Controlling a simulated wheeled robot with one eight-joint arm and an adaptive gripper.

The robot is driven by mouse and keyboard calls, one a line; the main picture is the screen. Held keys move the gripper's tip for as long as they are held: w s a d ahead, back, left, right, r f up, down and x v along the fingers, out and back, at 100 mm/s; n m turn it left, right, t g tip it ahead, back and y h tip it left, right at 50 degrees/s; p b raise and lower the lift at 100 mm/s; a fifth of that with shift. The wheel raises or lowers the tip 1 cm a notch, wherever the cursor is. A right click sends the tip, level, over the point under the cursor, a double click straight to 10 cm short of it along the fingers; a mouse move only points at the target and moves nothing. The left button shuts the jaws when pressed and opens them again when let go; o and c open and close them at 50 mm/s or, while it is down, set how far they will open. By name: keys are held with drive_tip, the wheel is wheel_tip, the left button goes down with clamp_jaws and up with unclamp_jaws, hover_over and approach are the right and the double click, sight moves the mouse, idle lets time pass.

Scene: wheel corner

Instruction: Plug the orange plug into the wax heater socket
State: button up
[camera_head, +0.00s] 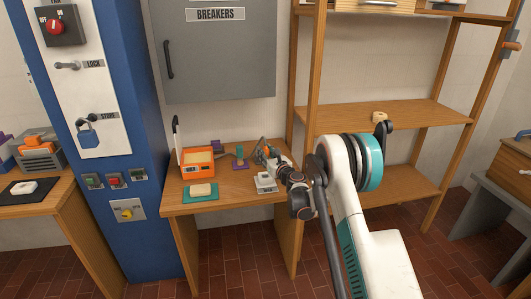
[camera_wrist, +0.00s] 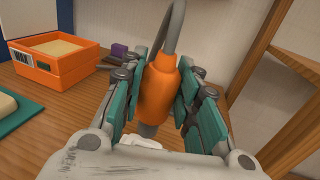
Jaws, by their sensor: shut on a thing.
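The orange plug (camera_wrist: 159,88) is upright between the two teal-padded fingers of my gripper (camera_wrist: 160,92), which is shut on it. A grey cable rises from its top, and its grey lower end points down. In the head view my gripper (camera_head: 268,156) is over the right part of the small table. A small white box (camera_head: 265,183), possibly the socket, sits on the table just below my gripper. A white piece (camera_wrist: 138,141) shows below the plug, mostly hidden by my gripper body. I cannot tell whether the plug touches it. The orange wax heater (camera_head: 197,171) stands to the left.
A pale block on a green mat (camera_head: 187,198) lies at the table's front left. A purple piece (camera_head: 240,165) lies between heater and gripper. The wooden shelf upright (camera_head: 300,100) stands close on the right. A grey breaker cabinet (camera_head: 220,60) hangs above.

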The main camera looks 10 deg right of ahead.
drive_tip(key=shift+f, duration=1.65)
drive_tip(key=shift+f, duration=2.05)
drive_tip(key=o, duration=1.2)
drive_tip(key=shift+c, duration=0.2)
drive_tip(key=v, duration=1.2)
